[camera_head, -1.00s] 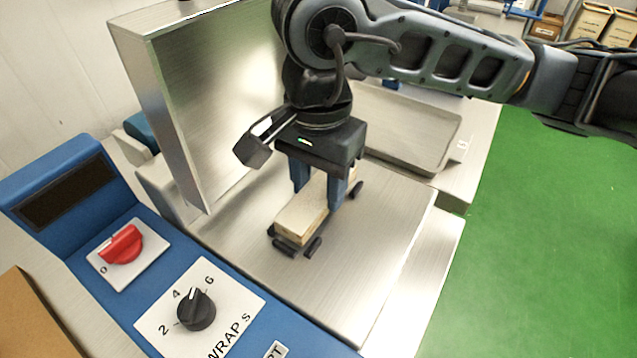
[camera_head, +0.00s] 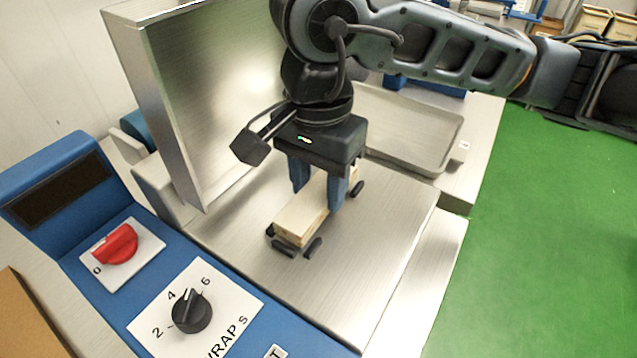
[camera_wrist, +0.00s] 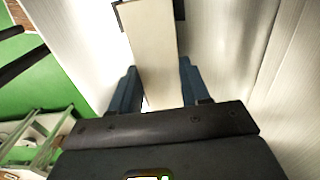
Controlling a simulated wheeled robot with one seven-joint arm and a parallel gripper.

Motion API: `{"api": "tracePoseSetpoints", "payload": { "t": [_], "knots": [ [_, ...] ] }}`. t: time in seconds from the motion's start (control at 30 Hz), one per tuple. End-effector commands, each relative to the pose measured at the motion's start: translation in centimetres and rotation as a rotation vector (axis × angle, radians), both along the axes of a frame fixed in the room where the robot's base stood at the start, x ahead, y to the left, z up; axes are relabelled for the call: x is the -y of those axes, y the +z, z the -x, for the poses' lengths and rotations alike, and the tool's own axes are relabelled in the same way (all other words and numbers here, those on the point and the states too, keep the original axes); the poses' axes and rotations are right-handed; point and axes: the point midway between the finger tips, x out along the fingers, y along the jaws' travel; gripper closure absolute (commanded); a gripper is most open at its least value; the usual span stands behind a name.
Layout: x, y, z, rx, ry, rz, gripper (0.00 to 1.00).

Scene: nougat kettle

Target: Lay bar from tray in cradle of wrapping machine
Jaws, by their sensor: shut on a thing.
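The pale cream bar (camera_head: 299,221) lies lengthwise over the cradle, a set of small dark posts (camera_head: 313,248) on the steel plate of the wrapping machine. My gripper (camera_head: 318,196) points down with a blue finger on each side of the bar, shut on it. In the wrist view the bar (camera_wrist: 152,45) runs between the two fingers (camera_wrist: 155,92), with a dark post at its far end. The bar sits low between the posts; whether it rests fully on the cradle floor cannot be told. The grey tray (camera_head: 440,155) behind looks empty where it shows.
A tall steel panel (camera_head: 190,110) stands close to the left of my gripper. In front is a blue control panel with a red switch (camera_head: 116,244) and a black dial (camera_head: 191,312). The steel plate (camera_head: 375,240) is clear to the right of the cradle.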

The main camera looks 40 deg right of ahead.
Motion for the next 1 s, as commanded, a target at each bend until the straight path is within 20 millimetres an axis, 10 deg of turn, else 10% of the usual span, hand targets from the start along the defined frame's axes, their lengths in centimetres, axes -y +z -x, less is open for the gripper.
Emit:
{"api": "tracePoseSetpoints", "payload": {
  "t": [1.0],
  "knots": [
    [0.01, -0.57, -0.02, 0.001, -0.001, 0.000, 0.89]
  ]
}}
